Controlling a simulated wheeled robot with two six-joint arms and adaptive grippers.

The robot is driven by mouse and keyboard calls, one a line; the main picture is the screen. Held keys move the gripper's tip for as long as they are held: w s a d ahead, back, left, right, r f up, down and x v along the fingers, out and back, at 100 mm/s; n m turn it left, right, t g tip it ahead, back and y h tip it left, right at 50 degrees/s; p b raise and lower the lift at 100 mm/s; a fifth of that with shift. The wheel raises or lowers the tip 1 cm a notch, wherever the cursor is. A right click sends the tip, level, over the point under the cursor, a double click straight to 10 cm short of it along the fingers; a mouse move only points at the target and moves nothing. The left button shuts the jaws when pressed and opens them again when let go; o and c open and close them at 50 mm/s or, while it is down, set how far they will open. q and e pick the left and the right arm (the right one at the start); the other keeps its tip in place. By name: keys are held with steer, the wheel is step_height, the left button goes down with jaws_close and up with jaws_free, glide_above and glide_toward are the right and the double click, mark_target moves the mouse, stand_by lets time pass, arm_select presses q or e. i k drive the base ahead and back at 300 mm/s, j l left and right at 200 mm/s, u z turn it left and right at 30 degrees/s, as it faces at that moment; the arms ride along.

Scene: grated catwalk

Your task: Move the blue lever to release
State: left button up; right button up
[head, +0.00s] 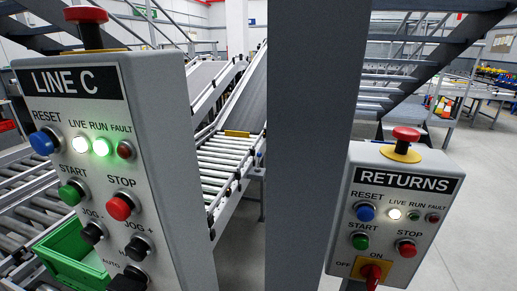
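I see no blue lever in the head view. The blue parts on the panels are two round RESET buttons: one (45,141) on the LINE C panel (160,130) at left, one (365,212) on the RETURNS panel (435,225) at right. A red rotary handle (372,274) sits at the bottom of the RETURNS panel, cut by the frame edge, near the words OFF and ON. Neither of my grippers is in view.
A thick grey post (312,150) stands between the panels. Behind it are a roller conveyor (226,158) and grey stairs (400,75). A green bin (75,262) is at lower left. Red mushroom buttons (88,25) (406,134) top both panels. Open floor (485,180) lies at right.

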mark_target(260, 154)
steer(key=k+l+z, duration=0.1)
steer(key=z, duration=0.25)
steer(key=k+l+z, duration=0.1)
steer(key=l+z, duration=0.25)
steer(key=k+l+u, duration=0.15)
steer(key=l, duration=0.25)
steer(key=k+l+u, duration=0.15)
steer(key=l, duration=0.25)
steer(key=i+l+u, duration=0.15)
steer(key=u, duration=0.3)
steer(key=i+l+u, duration=0.1)
steer(key=l+u, duration=0.2)
steer(key=u, duration=0.15)
steer(key=l+u, duration=0.3)
steer(key=u, duration=0.15)
steer(key=l+u, duration=0.35)
steer(key=u, duration=0.15)
steer(key=l+u, duration=0.3)
steer(key=u, duration=0.15)
steer(key=i+l+u, duration=0.15)
steer(key=l+u, duration=0.3)
steer(key=l, duration=1.05)
steer(key=l+u, duration=0.45)
steer(key=l, duration=1)
steer(key=l+z, duration=0.25)
steer(key=l, duration=0.45)
steer(key=i+l+z, duration=0.1)
steer(key=l+z, duration=0.15)
steer(key=l, duration=0.45)
